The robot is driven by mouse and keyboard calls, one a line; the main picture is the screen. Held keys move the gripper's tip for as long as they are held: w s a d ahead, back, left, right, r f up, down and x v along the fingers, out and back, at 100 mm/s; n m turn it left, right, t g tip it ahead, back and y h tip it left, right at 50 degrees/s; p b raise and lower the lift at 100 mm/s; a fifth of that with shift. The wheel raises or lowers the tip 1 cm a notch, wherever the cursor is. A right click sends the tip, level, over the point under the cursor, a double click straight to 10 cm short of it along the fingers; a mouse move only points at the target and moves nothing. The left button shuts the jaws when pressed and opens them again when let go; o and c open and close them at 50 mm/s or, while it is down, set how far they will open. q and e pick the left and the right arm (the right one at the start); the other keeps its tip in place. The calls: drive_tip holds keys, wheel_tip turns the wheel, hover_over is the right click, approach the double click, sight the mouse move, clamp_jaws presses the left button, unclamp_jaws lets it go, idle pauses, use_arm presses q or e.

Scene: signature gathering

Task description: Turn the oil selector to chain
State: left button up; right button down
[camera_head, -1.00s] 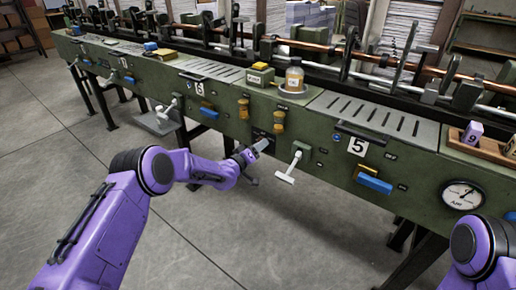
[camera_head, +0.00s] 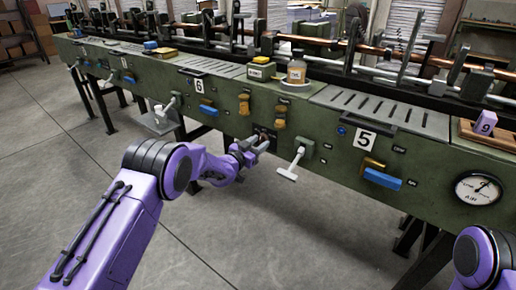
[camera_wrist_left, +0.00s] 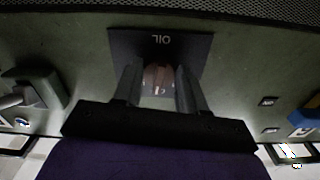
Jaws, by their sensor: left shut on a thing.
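The oil selector is a brownish round knob (camera_wrist_left: 158,78) on a dark plate marked OIL (camera_wrist_left: 160,41), which appears upside down in the left wrist view. In the head view the selector (camera_head: 266,134) sits low on the green machine front. My left gripper (camera_head: 256,143) is at the knob, with one finger on each side; it is shut on the knob in the left wrist view (camera_wrist_left: 158,84). The selector's pointer and its position marks are too small or hidden to read. My right gripper is out of view; only part of my right arm shows at the lower right.
A white T-shaped handle (camera_head: 291,165) juts out just right of the selector. A bottle (camera_head: 296,71) stands on the machine top. A blue block (camera_head: 382,180) and an air gauge (camera_head: 478,188) are farther right. The floor in front is clear.

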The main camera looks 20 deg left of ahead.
use_arm(q)
drive_tip(key=m+b, duration=0.1)
drive_tip(key=m, duration=0.1)
drive_tip(key=m+b, duration=0.1)
drive_tip(key=m, duration=0.1)
drive_tip(key=shift+a+f+m+b, duration=0.15)
drive_tip(key=shift+m+b, duration=0.15)
drive_tip(key=shift+a+r+m+b, duration=0.1)
drive_tip(key=shift+r+m+b, duration=0.1)
drive_tip(key=shift+m+b, duration=1.35)
drive_tip(key=shift+m+p, duration=0.3)
drive_tip(key=shift+m, duration=0.25)
drive_tip(key=o, duration=1)
drive_tip(key=v, duration=1)
drive_tip(key=shift+s+a+r, duration=0.1)
drive_tip(key=shift+s, duration=0.1)
